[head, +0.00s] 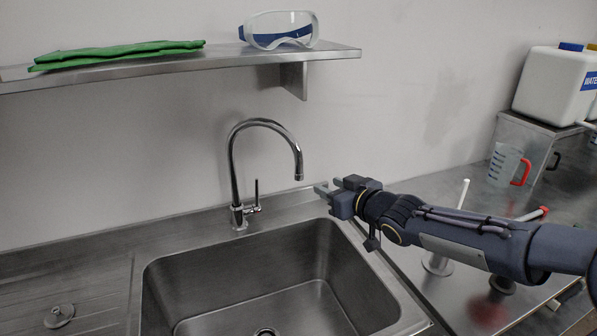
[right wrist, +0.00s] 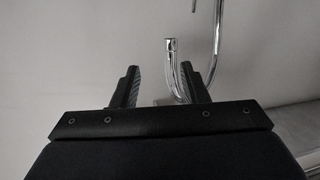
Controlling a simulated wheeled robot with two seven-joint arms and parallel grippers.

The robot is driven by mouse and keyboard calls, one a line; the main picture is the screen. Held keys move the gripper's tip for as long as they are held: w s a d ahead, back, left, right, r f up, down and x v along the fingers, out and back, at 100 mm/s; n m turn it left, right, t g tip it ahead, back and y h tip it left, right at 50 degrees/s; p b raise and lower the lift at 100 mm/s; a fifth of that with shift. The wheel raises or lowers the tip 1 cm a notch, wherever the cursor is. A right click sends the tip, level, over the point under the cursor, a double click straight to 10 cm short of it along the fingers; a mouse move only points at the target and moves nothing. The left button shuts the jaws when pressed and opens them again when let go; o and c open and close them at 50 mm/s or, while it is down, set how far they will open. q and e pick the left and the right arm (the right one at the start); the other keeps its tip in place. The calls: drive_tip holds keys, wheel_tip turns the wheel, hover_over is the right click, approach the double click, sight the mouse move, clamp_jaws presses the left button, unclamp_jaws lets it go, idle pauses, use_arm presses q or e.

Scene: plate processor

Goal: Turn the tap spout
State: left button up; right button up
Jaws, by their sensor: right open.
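The chrome tap has a tall curved spout (head: 264,122) that arches to the right and ends in a downward tip over the sink. Its small lever (head: 256,194) stands upright at the right of the base. My right gripper (head: 322,190) is just right of the spout tip and slightly lower in the head view, with its fingers pointing left. In the right wrist view the open fingers (right wrist: 168,88) have the spout end (right wrist: 173,62) showing in the gap between them, nearer the right finger. I cannot tell the depth between them. My left gripper is not in view.
The steel sink basin (head: 146,300) lies below the tap. A shelf (head: 180,66) above holds green cloth (head: 120,53) and goggles (head: 279,30). Right of the sink stand brushes, a measuring jug (head: 504,164) and a white water container (head: 553,88). A sink plug (head: 59,316) lies at left.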

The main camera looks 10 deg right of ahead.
sight(302, 167)
drive_tip(key=w+a+y, duration=0.1)
drive_tip(key=w+a, duration=0.1)
drive_tip(key=w, duration=0.1)
drive_tip(key=w+a+n+t+y, duration=0.1)
drive_tip(key=w, duration=0.3)
drive_tip(key=w+a+y, duration=0.1)
drive_tip(key=w+a, duration=0.1)
drive_tip(key=w, duration=0.1)
drive_tip(key=shift+w+a+r+y, duration=0.25)
drive_tip(key=shift+a+r+y, duration=0.05)
drive_tip(key=shift+r, duration=0.05)
clamp_jaws()
